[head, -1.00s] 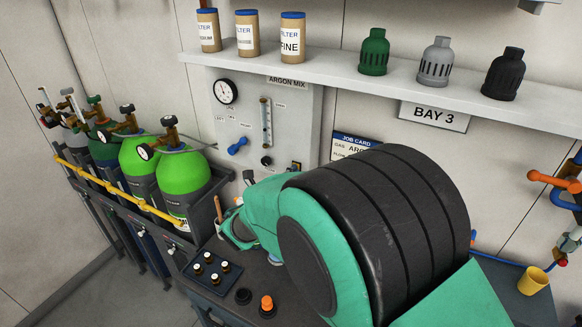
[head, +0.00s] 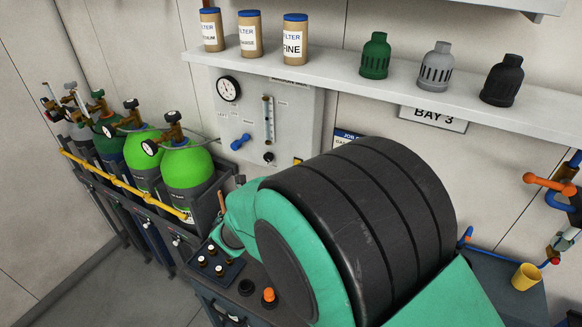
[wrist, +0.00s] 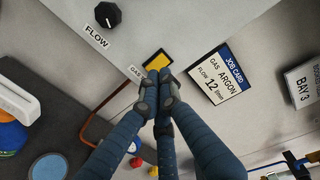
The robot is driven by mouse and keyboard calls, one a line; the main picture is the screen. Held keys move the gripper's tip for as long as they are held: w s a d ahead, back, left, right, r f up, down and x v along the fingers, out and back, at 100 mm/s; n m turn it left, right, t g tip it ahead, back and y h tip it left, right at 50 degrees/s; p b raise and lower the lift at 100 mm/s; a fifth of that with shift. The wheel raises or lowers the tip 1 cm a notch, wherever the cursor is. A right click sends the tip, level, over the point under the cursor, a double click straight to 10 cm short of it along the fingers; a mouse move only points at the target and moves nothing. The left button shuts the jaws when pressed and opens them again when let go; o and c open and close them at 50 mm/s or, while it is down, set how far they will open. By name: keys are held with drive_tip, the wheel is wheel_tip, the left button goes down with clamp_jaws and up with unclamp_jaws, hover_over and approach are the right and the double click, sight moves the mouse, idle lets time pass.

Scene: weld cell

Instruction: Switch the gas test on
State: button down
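A yellow switch plate (wrist: 159,60) in a dark frame sits at the lower edge of the gas panel in the wrist view, beside a label starting "GAS". In the head view, a small yellow part of it (head: 298,161) shows just above my arm. In the head view my arm hides the gripper.
The panel (head: 301,110) carries a gauge (head: 228,88), a flow tube (head: 268,118), a blue lever (head: 241,142) and a black FLOW knob (wrist: 108,15). A job card (wrist: 217,75) hangs to the right. Green cylinders (head: 187,166) stand left. A shelf (head: 340,75) runs above.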

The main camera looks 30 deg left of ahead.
drive_tip(key=s, duration=0.9)
drive_tip(key=shift+r+p, duration=0.25)
drive_tip(key=shift+p, duration=0.15)
